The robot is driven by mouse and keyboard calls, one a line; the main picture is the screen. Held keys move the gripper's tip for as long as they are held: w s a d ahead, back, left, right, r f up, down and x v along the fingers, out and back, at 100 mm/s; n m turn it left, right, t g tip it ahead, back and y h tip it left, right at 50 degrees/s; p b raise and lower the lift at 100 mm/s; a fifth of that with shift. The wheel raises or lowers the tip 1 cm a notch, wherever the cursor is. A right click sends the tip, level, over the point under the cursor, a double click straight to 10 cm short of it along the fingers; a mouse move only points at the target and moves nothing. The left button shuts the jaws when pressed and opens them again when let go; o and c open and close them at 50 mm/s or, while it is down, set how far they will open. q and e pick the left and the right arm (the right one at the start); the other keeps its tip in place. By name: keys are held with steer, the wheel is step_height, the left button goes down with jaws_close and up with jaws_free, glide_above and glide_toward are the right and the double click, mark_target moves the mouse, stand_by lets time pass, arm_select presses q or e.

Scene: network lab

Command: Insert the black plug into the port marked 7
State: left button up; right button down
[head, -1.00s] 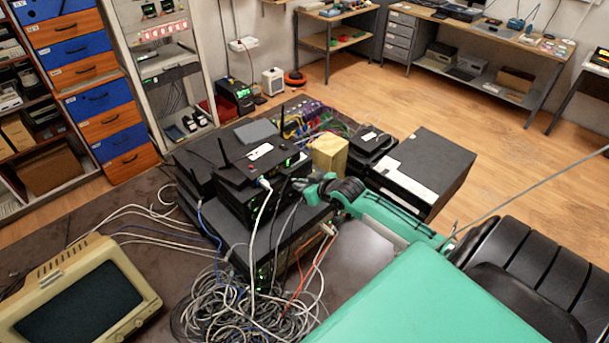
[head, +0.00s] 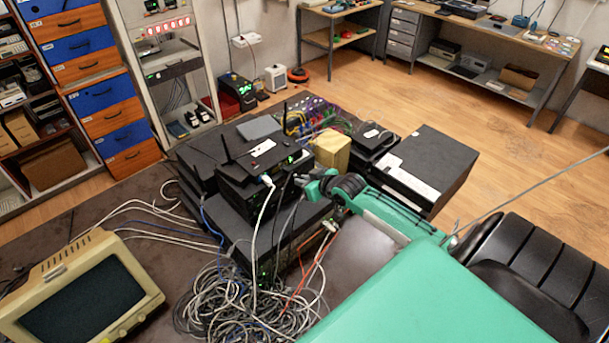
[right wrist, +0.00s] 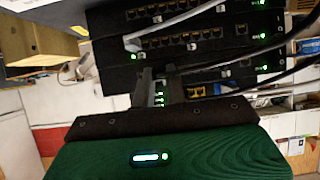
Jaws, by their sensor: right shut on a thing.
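My right gripper (head: 303,183) is at the front of a stack of black network boxes (head: 270,205). In the right wrist view its two fingers (right wrist: 161,88) are close together, pointing at the stack. They are shut on the black plug, which is mostly hidden between them; its black cable (right wrist: 245,74) runs off to the right. Rows of ports (right wrist: 180,40) show on the stacked boxes. A white plug (right wrist: 133,43) with a grey cable sits in a port of the middle box. The port numbers are too small to read. I cannot tell whether the plug touches a port.
A heap of tangled grey cables (head: 235,305) lies in front of the stack. A beige monitor (head: 85,290) stands at the lower left. A yellowish block (head: 331,150) and a large black box (head: 428,170) are right of the stack. A black chair (head: 530,265) is at the right.

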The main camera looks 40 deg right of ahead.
steer(key=shift+w+a, duration=0.1)
steer(key=shift+w, duration=0.6)
stand_by(1.1)
steer(key=c, duration=1.3)
jaws_free()
steer(key=shift+c, duration=0.2)
steer(key=shift+s+r, duration=0.1)
steer(key=shift+s, duration=0.35)
steer(key=b+v, duration=0.4)
steer(key=v, duration=0.8)
steer(key=shift+s+r, duration=0.3)
steer(key=shift+s+f, duration=0.1)
